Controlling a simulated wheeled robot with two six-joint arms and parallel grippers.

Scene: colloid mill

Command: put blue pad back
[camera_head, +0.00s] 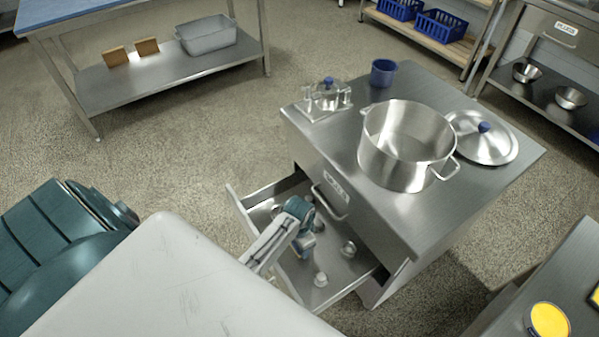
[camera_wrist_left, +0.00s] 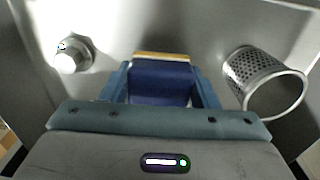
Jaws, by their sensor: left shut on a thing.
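The blue pad (camera_wrist_left: 160,84) shows in the left wrist view as a dark blue block with a tan edge on its far side. My left gripper (camera_wrist_left: 160,82) is shut on it, with one finger on each side. In the head view my left gripper (camera_head: 305,240) reaches down into the open drawer (camera_head: 325,268) of the steel cabinet. The pad is mostly hidden by the gripper there. I cannot tell whether the pad touches the drawer floor. My right gripper is in neither view.
In the left wrist view a perforated metal cup (camera_wrist_left: 265,82) lies right of the pad and a knobbed metal piece (camera_wrist_left: 73,55) left. A large pot (camera_head: 408,145), its lid (camera_head: 483,138) and a blue cup (camera_head: 383,73) stand on the cabinet top (camera_head: 450,195).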

